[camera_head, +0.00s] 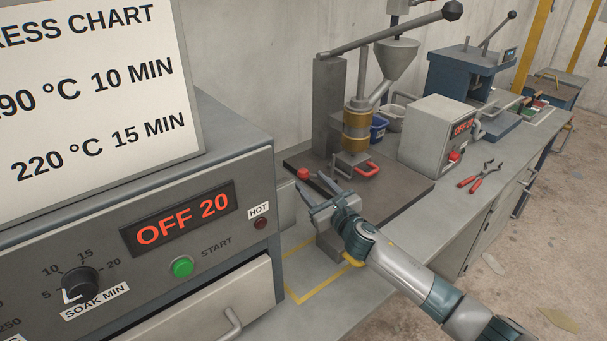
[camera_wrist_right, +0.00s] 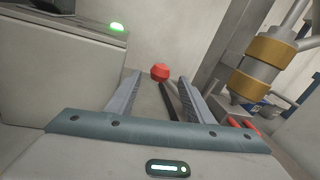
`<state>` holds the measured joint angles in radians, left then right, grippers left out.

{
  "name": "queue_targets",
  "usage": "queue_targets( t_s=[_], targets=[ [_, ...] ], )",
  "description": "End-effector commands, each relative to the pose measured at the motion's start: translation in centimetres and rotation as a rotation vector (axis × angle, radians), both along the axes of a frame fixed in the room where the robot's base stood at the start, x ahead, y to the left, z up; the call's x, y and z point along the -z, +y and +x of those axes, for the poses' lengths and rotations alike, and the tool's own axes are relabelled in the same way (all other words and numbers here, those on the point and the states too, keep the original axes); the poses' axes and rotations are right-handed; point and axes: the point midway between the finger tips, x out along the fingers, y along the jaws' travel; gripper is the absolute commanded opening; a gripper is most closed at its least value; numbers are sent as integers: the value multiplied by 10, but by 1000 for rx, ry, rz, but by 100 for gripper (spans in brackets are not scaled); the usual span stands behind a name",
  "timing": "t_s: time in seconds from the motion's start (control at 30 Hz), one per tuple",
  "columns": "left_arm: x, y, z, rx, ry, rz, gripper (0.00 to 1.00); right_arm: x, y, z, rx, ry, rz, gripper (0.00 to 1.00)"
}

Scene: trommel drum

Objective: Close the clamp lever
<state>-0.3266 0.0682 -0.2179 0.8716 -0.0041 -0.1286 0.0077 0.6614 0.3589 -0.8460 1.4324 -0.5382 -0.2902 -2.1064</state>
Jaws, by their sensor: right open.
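The clamp lever is a dark rod (camera_wrist_right: 168,100) with a red ball knob (camera_head: 303,174) on its end, beside the press machine's base in the head view. In the right wrist view the red knob (camera_wrist_right: 160,72) shows just beyond and between the fingertips, and the rod runs down toward the right finger. My right gripper (camera_head: 316,193) is open and empty, its fingers pointing at the lever. I cannot tell whether a finger touches the rod. The lever's lower end is hidden by my gripper. My left gripper is not in view.
The small press (camera_head: 357,130) with brass bands, a long handle (camera_head: 390,32) and a red-handled mould (camera_head: 367,169) stands behind the lever. An oven (camera_head: 215,170) stands close on the left. A grey control box (camera_head: 432,135) and red pliers (camera_head: 480,176) are to the right.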

Motion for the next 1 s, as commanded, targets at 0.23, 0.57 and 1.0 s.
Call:
queue_targets(
  t_s=[0.23,0.57,1.0],
  targets=[
    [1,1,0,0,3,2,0,-1,15,32,1,-1,1,48],
    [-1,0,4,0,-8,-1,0,0,23,50,0,-1,0,48],
    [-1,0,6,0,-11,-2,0,0,24,51,0,0,0,19]
  ],
)
